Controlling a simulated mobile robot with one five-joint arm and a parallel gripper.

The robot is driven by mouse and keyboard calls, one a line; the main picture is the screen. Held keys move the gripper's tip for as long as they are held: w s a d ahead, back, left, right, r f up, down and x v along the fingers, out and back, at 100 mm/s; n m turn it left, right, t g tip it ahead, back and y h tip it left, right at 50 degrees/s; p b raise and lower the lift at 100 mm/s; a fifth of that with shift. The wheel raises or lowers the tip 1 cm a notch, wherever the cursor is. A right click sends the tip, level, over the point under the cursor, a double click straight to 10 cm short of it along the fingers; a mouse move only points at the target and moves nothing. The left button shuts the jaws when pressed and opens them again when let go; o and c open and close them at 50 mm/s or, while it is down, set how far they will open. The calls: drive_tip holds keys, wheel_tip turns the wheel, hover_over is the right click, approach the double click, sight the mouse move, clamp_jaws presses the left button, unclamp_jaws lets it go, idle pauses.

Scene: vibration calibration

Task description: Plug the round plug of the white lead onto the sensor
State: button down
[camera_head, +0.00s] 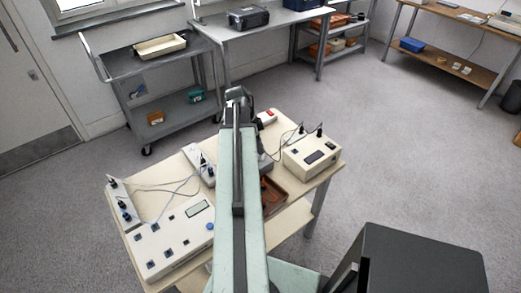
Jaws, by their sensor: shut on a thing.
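My gripper (238,96) is at the far end of my pale green arm, over the back edge of the cream table. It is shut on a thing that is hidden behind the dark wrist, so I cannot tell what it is. Thin leads (161,188) run at the left between a pale strip with black plugs (123,203) and a pale block (199,164). Another lead (282,142) runs from the instrument box (312,156) at the right toward my arm. I cannot make out the round plug or the sensor.
A large cream panel (174,238) stands at the table's front left. A brown tray (273,193) is partly hidden by my arm. A red and white item (267,117) lies near the back edge. A grey cart (160,71) stands behind.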

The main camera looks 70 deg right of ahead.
idle(0.3)
drive_tip(key=m+y, duration=0.1)
drive_tip(key=m, duration=0.2)
drive_tip(key=shift+d, duration=0.2)
drive_tip(key=shift+a+m, duration=0.15)
drive_tip(key=shift+m, duration=0.45)
drive_tip(key=shift+d+m+y, duration=0.2)
drive_tip(key=shift+m+y, duration=0.1)
drive_tip(key=shift+m, duration=0.4)
drive_tip(key=m, duration=0.2)
drive_tip(key=shift+m+y, duration=0.3)
drive_tip(key=shift+y, duration=0.1)
